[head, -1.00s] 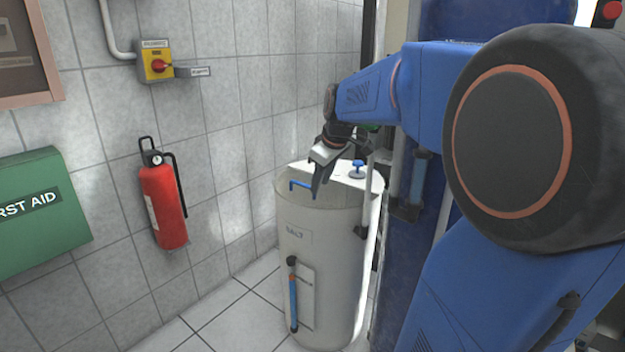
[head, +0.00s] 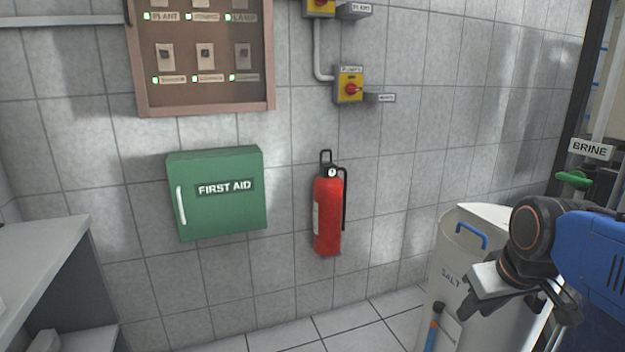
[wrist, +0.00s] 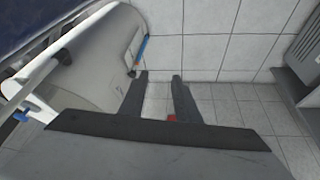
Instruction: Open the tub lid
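The white tub (head: 435,290) marked SALT stands at the lower right in the head view. Its lid (head: 492,214) is on top and has a blue handle (head: 470,235) near the front left edge. The lid's far right part is hidden by my arm. My gripper (head: 466,308) is in front of the tub, below the handle and apart from it. In the wrist view the two fingers (wrist: 158,77) are spread with only floor and wall between them. The tub's side (wrist: 105,50) fills the upper left there.
A red extinguisher (head: 327,215) and a green first aid box (head: 216,193) hang on the tiled wall. A grey counter (head: 40,265) stands at the left. A green-handled valve (head: 573,180) is by the BRINE sign at the right. Floor left of the tub is clear.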

